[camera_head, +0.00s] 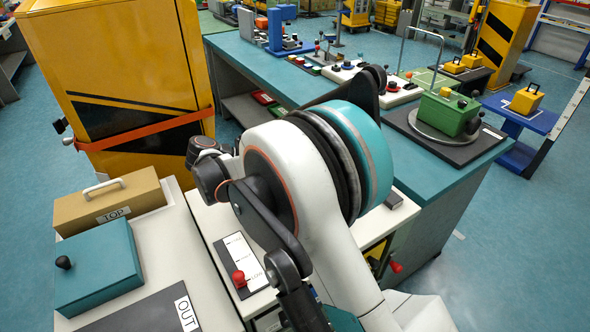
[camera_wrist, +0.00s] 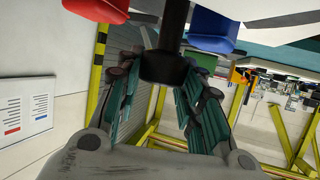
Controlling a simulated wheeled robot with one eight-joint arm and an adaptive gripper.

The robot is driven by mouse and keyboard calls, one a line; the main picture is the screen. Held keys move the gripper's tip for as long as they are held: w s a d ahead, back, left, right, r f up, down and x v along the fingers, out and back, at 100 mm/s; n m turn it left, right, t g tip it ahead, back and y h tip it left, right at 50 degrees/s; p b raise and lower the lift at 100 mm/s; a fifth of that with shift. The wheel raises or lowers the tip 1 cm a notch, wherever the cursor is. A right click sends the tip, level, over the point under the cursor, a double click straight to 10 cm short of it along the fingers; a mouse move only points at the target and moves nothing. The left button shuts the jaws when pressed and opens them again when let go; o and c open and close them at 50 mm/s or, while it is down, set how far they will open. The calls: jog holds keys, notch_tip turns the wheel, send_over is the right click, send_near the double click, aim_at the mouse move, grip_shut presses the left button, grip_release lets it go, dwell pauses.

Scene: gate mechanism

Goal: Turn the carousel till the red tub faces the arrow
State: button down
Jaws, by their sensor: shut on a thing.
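In the wrist view my gripper (camera_wrist: 163,76) has its fingers closed on either side of a dark round knob (camera_wrist: 164,66), which sits at the end of a dark post. No arrow can be made out. In the head view my arm hides my gripper.
In the head view a teal bench (camera_head: 262,67) carries levers and a green box (camera_head: 449,112). A yellow cabinet (camera_head: 110,50) stands at left, and a white-topped unit with a red-knobbed lever (camera_head: 239,278) is near. Yellow frames (camera_wrist: 290,140) show in the wrist view.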

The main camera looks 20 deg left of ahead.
jog(key=shift+f, duration=0.15)
jog(key=c, duration=1.1)
grip_release()
jog(key=shift+o, duration=0.2)
jog(key=v, duration=0.7)
jog(key=shift+a, duration=0.25)
